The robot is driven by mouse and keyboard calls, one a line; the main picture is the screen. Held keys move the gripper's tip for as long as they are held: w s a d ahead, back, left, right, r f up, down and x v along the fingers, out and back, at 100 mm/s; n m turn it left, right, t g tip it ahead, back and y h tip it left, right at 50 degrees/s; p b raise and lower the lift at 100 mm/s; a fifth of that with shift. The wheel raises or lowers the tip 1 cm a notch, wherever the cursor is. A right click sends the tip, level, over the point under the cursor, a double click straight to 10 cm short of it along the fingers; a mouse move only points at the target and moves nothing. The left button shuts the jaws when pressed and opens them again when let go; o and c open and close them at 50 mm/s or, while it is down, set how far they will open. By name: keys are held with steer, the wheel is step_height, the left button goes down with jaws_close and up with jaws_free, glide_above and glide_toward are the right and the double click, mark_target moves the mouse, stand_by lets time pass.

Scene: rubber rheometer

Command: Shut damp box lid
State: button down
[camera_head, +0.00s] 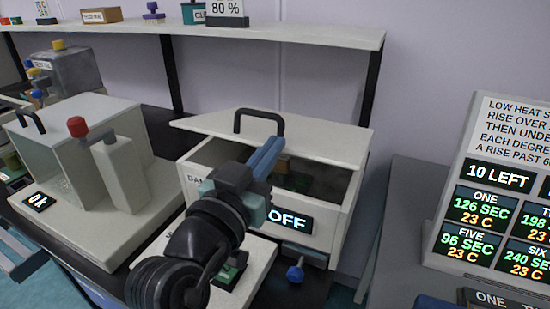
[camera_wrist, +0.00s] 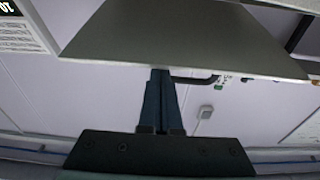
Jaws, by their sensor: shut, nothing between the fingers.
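The damp box (camera_head: 335,222) is a white box in the middle of the head view, with a dark display reading OFF on its front. Its pale lid (camera_head: 325,143) has a black arched handle (camera_head: 260,120) and stands partly open, with a gap showing the dark inside. My gripper (camera_head: 275,147) is shut and empty, its blue fingers in front of the lid's front edge and over the opening. In the wrist view the shut fingers (camera_wrist: 161,75) reach the edge of a grey panel, seemingly the lid (camera_wrist: 185,40). Contact is unclear. My arm hides part of the box front.
A white machine with a red-topped lever (camera_head: 120,165) stands to the left. A shelf (camera_head: 280,40) with small items runs behind. A readout board (camera_head: 490,190) stands on a grey bench (camera_head: 405,215) at right. A blue knob (camera_head: 295,272) sits below the box front.

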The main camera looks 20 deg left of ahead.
step_height(320, 180, down, 8)
steer(key=s+t+b, duration=0.1)
steer(key=b, duration=0.9)
steer(key=shift+s+f+t, duration=0.15)
steer(key=shift+t, duration=0.15)
